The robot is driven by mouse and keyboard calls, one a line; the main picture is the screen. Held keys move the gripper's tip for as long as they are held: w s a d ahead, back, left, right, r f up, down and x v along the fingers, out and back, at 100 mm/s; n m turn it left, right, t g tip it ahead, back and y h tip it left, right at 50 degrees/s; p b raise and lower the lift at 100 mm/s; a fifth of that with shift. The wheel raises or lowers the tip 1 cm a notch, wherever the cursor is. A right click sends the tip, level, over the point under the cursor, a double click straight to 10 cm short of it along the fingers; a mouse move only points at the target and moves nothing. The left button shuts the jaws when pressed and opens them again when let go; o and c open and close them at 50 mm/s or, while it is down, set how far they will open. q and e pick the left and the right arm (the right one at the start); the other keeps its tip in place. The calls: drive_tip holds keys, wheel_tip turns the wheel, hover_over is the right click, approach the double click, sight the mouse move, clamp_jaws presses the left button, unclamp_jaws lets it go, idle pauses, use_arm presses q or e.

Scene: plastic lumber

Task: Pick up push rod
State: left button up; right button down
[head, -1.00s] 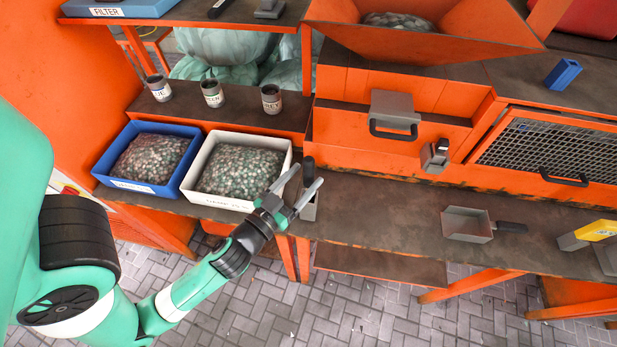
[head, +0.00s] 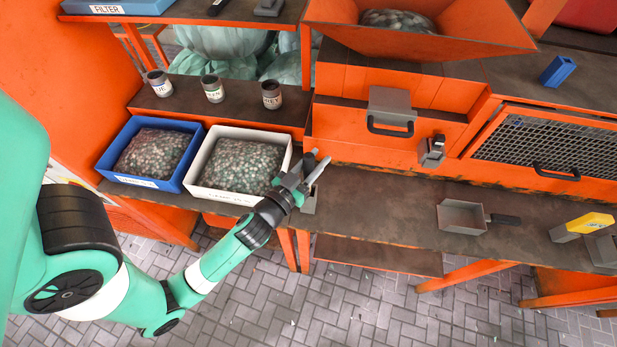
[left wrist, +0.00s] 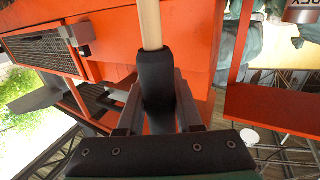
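The push rod (left wrist: 151,24) shows in the left wrist view as a pale wooden shaft with a thick black handle. The handle lies between the two grey fingers of my left gripper (head: 316,161), which press close on both sides of it. The shaft extends away from the fingers toward the top of that picture. In the head view the gripper is over the bench's front edge, just right of the white bin, and I cannot make out the rod clearly there. My right gripper is not in view.
A white bin (head: 203,186) and a blue bin (head: 113,174) of pellets stand left of the gripper. A grey block-like item (head: 309,204) sits just below the fingers. A grey scoop (head: 463,216) lies farther right. The bench (head: 375,205) between is clear.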

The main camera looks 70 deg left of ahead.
use_arm(q)
clamp_jaws()
wheel_tip(320, 180, up, 30)
drive_tip(key=p, duration=2.1)
drive_tip(key=shift+r, duration=0.25)
